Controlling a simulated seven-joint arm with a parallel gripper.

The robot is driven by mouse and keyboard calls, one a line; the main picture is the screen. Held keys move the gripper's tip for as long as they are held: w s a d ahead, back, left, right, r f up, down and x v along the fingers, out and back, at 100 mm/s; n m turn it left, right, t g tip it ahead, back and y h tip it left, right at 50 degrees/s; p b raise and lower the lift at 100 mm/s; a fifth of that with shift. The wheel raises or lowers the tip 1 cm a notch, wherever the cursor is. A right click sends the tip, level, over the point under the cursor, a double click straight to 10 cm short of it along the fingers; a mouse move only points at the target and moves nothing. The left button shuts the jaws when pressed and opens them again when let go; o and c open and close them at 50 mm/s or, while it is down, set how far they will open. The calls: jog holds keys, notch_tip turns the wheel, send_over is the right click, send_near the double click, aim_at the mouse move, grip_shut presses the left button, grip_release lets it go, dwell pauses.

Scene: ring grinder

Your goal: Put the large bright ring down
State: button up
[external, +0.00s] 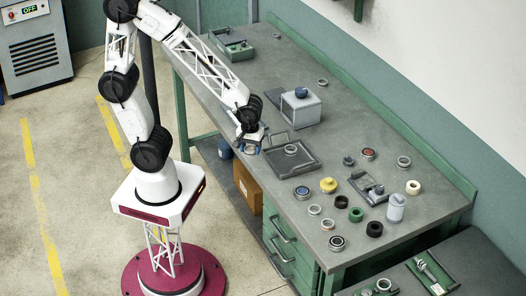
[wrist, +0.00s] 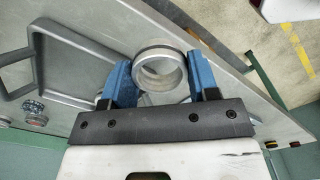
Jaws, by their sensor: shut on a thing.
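My gripper (wrist: 162,76), with blue fingers, is shut on a large bright metal ring (wrist: 160,52). The ring sits between the two fingers with its hole facing the wrist camera. In the external view my gripper (external: 249,144) is near the bench's front-left edge, just left of a dark grey tray (external: 308,163). The held ring is too small to make out there. The tray (wrist: 75,77) also shows at the left of the wrist view. The gap between held ring and bench cannot be judged.
A grey box with a blue knob (external: 300,107) stands behind the tray on the bench (external: 225,82). Several rings, a yellow part (external: 328,185) and a white bottle (external: 396,207) crowd the bench's right part. The bench's left-middle is mostly clear.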

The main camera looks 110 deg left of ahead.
send_over(291, 167)
jog(key=shift+f, duration=0.75)
dwell(0.4)
jog(key=shift+f, duration=1.75)
jog(key=shift+f, duration=0.15)
jog(key=o, duration=0.7)
notch_tip(291, 167, up, 12)
